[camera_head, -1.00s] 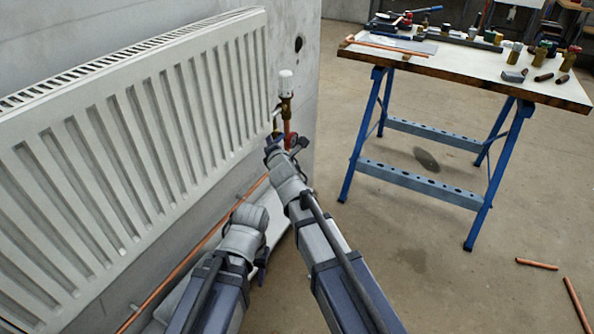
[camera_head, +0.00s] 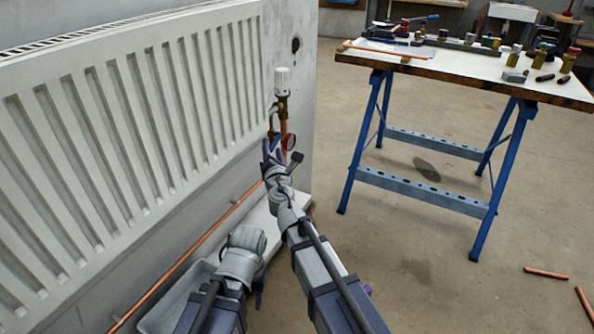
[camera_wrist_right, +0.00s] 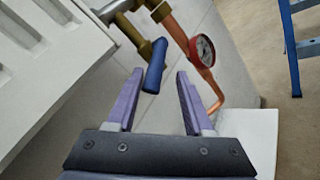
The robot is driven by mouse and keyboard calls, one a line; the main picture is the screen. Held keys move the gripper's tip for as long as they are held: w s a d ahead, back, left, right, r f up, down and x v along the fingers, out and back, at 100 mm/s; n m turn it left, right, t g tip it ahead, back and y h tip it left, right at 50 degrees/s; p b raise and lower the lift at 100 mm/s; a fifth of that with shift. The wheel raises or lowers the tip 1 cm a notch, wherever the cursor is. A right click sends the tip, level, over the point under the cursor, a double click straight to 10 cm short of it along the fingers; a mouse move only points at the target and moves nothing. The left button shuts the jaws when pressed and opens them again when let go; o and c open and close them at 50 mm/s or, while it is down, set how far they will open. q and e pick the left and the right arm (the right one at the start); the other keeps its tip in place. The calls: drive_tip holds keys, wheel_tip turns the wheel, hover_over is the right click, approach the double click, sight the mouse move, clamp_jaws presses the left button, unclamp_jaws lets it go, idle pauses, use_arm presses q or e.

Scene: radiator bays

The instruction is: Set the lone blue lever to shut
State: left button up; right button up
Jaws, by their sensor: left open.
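The blue lever (camera_wrist_right: 155,66) sits on a brass valve below the radiator's end in the right wrist view. It hangs downward at a slight slant from the brass body. My right gripper (camera_wrist_right: 157,76) is open, with the lever's lower end between and just beyond its fingertips; I cannot tell whether they touch it. In the head view my right gripper (camera_head: 268,154) is at the pipework beside the radiator, and the lever is hidden there. My left gripper (camera_head: 259,292) is low near the floor, mostly hidden behind its own arm, open and away from the valve.
A red-rimmed gauge (camera_wrist_right: 203,50) on a copper pipe is close right of the lever. The radiator (camera_head: 130,130) fills the left. A white-capped valve (camera_head: 282,80) stands above the pipework. A workbench (camera_head: 450,68) with fittings is at right; floor between is clear.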

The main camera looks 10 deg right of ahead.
drive_tip(key=s, duration=0.8)
wheel_tip(320, 180, up, 5)
drive_tip(key=m+g+p, duration=0.6)
drive_tip(key=m+p, duration=1)
drive_tip(key=m, duration=1.7)
drive_tip(key=shift+m, duration=0.3)
drive_tip(key=b+x, duration=0.4)
drive_tip(key=x, duration=0.4)
drive_tip(key=shift+w+d+f+b, duration=0.1)
drive_tip(key=shift+w+f+b, duration=0.15)
drive_tip(key=shift+b, duration=0.15)
drive_tip(key=s+f+n+t+h+b, duration=0.25)
drive_tip(key=s+t+b, duration=0.35)
drive_tip(key=b, duration=0.7)
drive_tip(key=d+m+g+h+p, duration=0.2)
drive_tip(key=d+g+h+p, duration=0.1)
drive_tip(key=d+p, duration=0.2)
drive_tip(key=shift+s+d+r+m, duration=0.25)
drive_tip(key=shift+d+r+m, duration=0.1)
drive_tip(key=shift+d+r, duration=0.25)
